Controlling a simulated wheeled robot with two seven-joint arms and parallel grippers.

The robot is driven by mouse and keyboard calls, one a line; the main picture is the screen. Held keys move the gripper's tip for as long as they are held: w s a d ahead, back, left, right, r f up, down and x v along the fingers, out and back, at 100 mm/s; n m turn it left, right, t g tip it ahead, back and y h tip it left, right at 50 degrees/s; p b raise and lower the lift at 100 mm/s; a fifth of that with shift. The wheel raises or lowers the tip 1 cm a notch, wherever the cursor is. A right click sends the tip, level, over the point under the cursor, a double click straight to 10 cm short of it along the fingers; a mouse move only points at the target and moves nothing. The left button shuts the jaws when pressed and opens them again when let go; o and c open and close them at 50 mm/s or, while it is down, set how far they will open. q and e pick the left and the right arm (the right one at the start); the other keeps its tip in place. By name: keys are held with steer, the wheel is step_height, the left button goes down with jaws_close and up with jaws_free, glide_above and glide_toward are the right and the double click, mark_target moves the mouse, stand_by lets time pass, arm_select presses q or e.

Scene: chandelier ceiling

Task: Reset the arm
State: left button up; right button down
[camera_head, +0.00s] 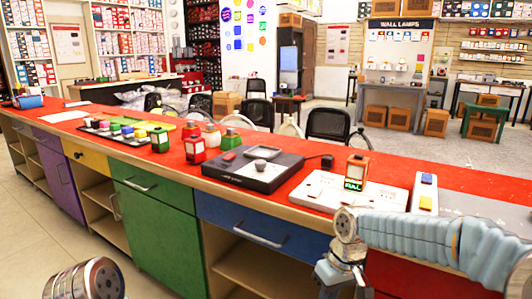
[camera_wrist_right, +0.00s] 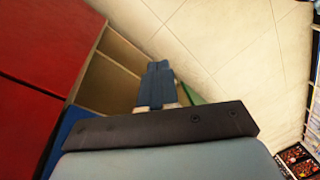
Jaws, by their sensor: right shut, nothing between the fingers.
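My right arm (camera_head: 420,235) comes in from the right in the head view, in front of the counter's near edge, and bends down at its front end. Its fingers are not clear there. In the right wrist view my right gripper (camera_wrist_right: 158,82) is shut and empty, with its dark fingers together above the pale floor and beside the cabinet fronts. A grey rounded link of my left arm (camera_head: 85,280) shows at the bottom left of the head view. My left gripper is out of the picture.
A long red-topped counter (camera_head: 465,180) with coloured cabinets crosses the view. On it are a black scale-like device (camera_head: 255,168), white panels (camera_head: 325,190), small coloured bottles (camera_head: 195,145) and a tray of colours (camera_head: 125,128). Chairs (camera_head: 328,124) stand behind. Tiled floor at left front is clear.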

steer(key=s+a+f+m+y, duration=0.1)
steer(key=s+a+f+m, duration=0.15)
steer(key=f, duration=0.85)
steer(key=s+a+f+m+y, duration=0.1)
steer(key=s+f, duration=0.2)
steer(key=f, duration=0.9)
steer(key=s+f+m, duration=0.3)
steer(key=s+f, duration=0.7)
steer(key=s, duration=0.1)
steer(key=shift+d+f+t, duration=0.25)
steer(key=shift+f+t, duration=0.05)
steer(key=shift+t, duration=0.1)
